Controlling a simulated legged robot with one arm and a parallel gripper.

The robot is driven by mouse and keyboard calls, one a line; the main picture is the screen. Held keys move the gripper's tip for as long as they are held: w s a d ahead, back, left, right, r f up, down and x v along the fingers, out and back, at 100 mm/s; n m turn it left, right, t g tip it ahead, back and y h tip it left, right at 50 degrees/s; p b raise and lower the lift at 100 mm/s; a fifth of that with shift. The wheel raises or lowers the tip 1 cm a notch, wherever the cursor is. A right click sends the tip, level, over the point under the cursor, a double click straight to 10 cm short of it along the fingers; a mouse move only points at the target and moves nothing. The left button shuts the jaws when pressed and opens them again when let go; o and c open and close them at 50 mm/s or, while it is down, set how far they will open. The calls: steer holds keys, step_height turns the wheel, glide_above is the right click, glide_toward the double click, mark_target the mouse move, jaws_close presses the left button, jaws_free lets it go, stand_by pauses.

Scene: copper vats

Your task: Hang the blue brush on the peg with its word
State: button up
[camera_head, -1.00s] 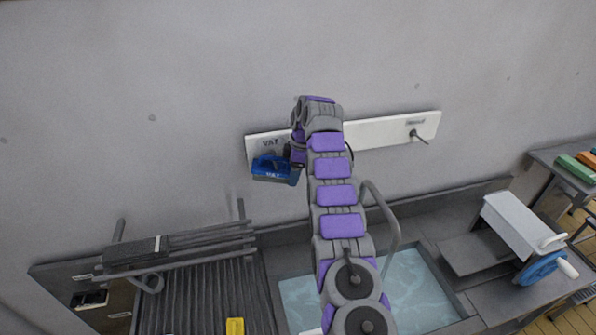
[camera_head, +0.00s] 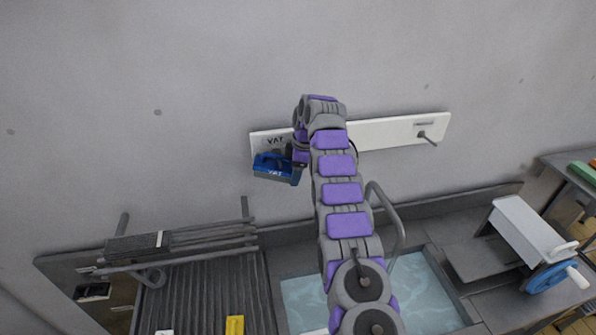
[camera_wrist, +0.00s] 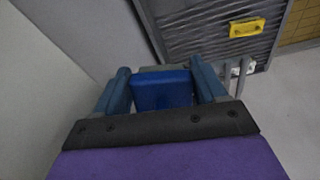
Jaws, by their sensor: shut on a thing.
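The blue brush (camera_head: 275,168) has the word VAT on its face. It is in front of the wall, just below the VAT label on the white peg board (camera_head: 385,135). My gripper (camera_head: 297,160) is shut on the brush; the wrist view shows the blue brush (camera_wrist: 162,90) between its two fingers. The peg under the VAT label is mostly hidden behind the brush and gripper, so I cannot tell whether the brush touches it. A second peg (camera_head: 427,138) at the board's right end is bare, under a small label too blurred to read.
Below the board is a sink of water (camera_head: 425,290) with a curved tap (camera_head: 391,225). A ribbed drainboard (camera_head: 205,295) with a yellow item (camera_head: 235,325) is at left. A white box with a blue crank wheel (camera_head: 550,277) stands at right. The wall above is clear.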

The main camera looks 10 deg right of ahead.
steer(key=o, duration=0.8)
steer(key=shift+a+f, duration=0.1)
steer(key=shift+c, duration=0.2)
steer(key=o, duration=0.5)
steer(key=shift+d, duration=0.2)
